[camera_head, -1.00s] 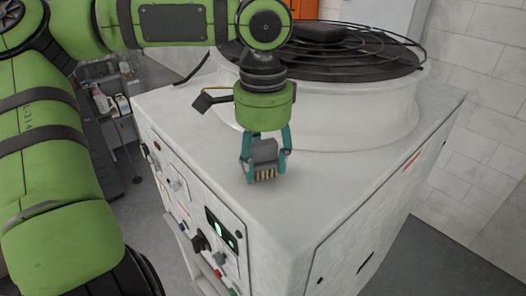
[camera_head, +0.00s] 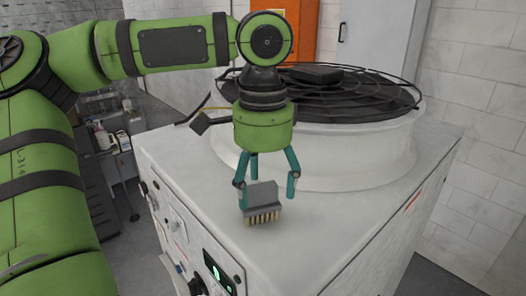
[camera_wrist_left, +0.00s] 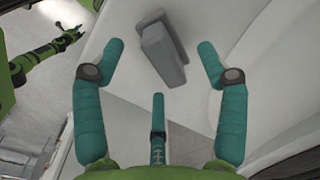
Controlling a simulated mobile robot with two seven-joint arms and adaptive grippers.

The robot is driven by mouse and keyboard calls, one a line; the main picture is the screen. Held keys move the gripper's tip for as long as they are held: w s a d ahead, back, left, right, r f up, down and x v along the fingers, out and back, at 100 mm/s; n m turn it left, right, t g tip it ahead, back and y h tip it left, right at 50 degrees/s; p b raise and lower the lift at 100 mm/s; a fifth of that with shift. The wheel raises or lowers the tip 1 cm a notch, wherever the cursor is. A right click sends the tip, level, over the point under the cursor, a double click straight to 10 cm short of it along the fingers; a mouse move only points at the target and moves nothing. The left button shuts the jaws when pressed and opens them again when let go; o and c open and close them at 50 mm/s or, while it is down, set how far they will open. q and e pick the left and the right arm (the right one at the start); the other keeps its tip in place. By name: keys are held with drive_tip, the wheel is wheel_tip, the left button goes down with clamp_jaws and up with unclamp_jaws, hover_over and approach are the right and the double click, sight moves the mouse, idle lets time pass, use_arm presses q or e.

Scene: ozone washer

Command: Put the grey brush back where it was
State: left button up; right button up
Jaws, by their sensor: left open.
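The grey brush (camera_head: 262,198) has a grey block body and pale bristles pointing down. It stands on the white top of the washer, near the front edge. My left gripper (camera_head: 267,190) is open above and around it, with its teal fingers spread apart. In the left wrist view the brush (camera_wrist_left: 161,55) lies ahead between the spread fingertips, with a visible gap on both sides; the left gripper (camera_wrist_left: 160,55) shows no finger touching it.
The white washer top (camera_head: 340,215) is clear to the right of the brush. A round fan with a black grille (camera_head: 345,90) rises behind the gripper. A control panel (camera_head: 217,275) is on the washer's front face. A shelf with bottles (camera_head: 110,135) stands at the back left.

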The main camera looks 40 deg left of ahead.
sight(263, 188)
use_arm(q)
wheel_tip(263, 188, up, 9)
drive_tip(key=shift+d+f, duration=0.1)
drive_tip(key=shift+f, duration=0.05)
idle(0.6)
